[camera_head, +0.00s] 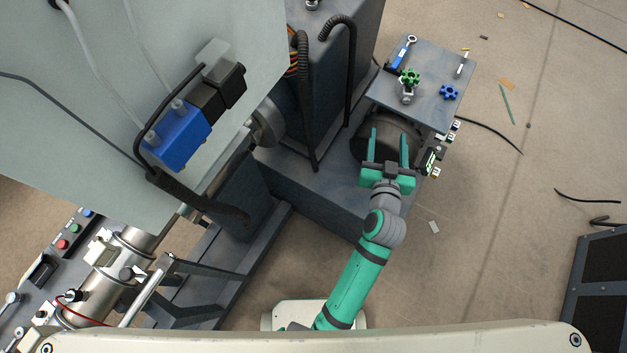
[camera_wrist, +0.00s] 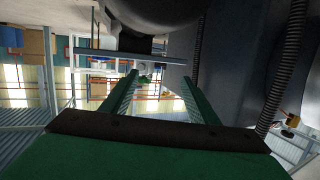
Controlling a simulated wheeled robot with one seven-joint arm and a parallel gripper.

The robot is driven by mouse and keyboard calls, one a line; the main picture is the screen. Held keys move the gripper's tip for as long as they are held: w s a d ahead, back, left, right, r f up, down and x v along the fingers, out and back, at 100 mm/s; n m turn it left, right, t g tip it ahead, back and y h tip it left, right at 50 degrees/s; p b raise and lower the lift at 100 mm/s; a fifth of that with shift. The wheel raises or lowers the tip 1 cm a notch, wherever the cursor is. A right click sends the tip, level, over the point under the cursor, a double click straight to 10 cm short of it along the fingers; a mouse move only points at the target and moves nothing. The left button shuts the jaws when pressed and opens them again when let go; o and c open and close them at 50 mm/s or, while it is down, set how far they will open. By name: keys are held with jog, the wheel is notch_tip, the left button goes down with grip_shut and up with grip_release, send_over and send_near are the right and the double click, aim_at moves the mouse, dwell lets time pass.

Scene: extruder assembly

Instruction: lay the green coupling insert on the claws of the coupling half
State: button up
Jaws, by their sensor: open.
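The green coupling insert (camera_head: 411,76), star-shaped, shows on the small raised table, at the upper end of a grey metal part that looks like the coupling half (camera_head: 406,94). Whether it lies flush on the claws is too small to tell. In the wrist view a small green patch, likely the insert (camera_wrist: 145,79), shows between the fingers and further off, against a grey part (camera_wrist: 143,69). My gripper (camera_head: 389,131) is open and empty, with its fingers apart, just short of the table's near edge. It also shows in the wrist view (camera_wrist: 160,76).
On the table (camera_head: 428,108) lie a blue star-shaped insert (camera_head: 449,93) to the right, a blue-handled tool (camera_head: 399,55) at the back left and a small slim tool (camera_head: 462,62) at the back right. A dark machine column (camera_head: 342,75) stands close on the left.

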jog(key=s+a+f, duration=0.5)
jog(key=s+a, duration=0.2)
jog(key=s, duration=0.1)
jog(key=s+a+r+n+y, duration=0.1)
jog(key=s+a+r, duration=0.1)
jog(key=s+a, duration=0.4)
jog(key=s+a+r+n+y, duration=0.1)
jog(key=s+a, duration=0.6)
jog(key=s, duration=0.8)
jog(key=shift+s+a+r+n+y, duration=0.25)
jog(key=shift+r+y, duration=0.25)
jog(key=shift+r, duration=0.45)
jog(key=shift+d, duration=0.1)
